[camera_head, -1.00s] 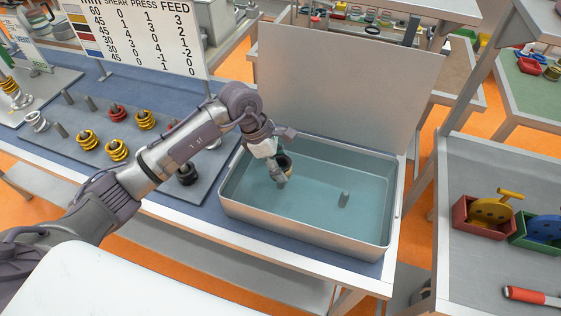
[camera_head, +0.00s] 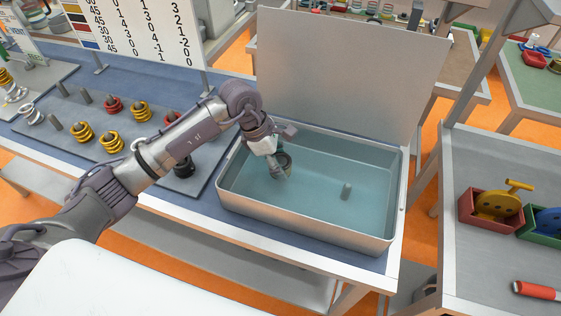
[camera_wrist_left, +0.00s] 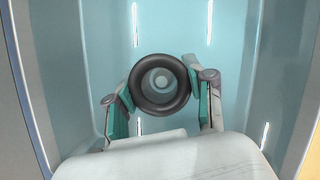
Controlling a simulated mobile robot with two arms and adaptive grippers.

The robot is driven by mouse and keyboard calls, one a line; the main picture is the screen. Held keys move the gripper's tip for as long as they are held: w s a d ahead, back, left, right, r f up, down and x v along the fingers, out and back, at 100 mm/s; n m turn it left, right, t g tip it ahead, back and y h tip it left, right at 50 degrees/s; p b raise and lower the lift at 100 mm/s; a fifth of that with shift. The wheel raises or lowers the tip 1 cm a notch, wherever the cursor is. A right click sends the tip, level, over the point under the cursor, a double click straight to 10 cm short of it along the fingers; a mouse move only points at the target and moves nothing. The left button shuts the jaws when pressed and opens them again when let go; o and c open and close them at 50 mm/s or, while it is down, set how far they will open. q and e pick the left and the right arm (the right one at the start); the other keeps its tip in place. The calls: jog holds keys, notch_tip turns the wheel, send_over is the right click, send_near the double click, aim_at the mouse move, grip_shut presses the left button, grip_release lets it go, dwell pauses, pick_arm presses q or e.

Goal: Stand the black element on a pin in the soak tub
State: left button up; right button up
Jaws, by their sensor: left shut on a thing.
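My left gripper (camera_head: 281,164) is inside the soak tub (camera_head: 305,228), over its left half. It is shut on the black element (camera_wrist_left: 137,84), a thick dark ring held between the green finger pads in the left wrist view. The element also shows as a dark round shape in the head view (camera_head: 285,159). Through its hole I see a pale round pin top (camera_wrist_left: 161,82). I cannot tell whether the ring is around the pin or above it. My right gripper is not in view.
Left of the tub, a grey board (camera_head: 150,182) holds yellow and red coils, bare pins and another dark piece (camera_head: 184,168). A tall grey panel (camera_head: 345,75) rises behind the tub. A side table (camera_head: 475,240) stands at right.

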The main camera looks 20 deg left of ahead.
pick_arm(q)
jog(key=shift+f+b, duration=1.4)
jog(key=shift+f, duration=0.05)
jog(key=o, duration=1.5)
jog(key=v, duration=1.2)
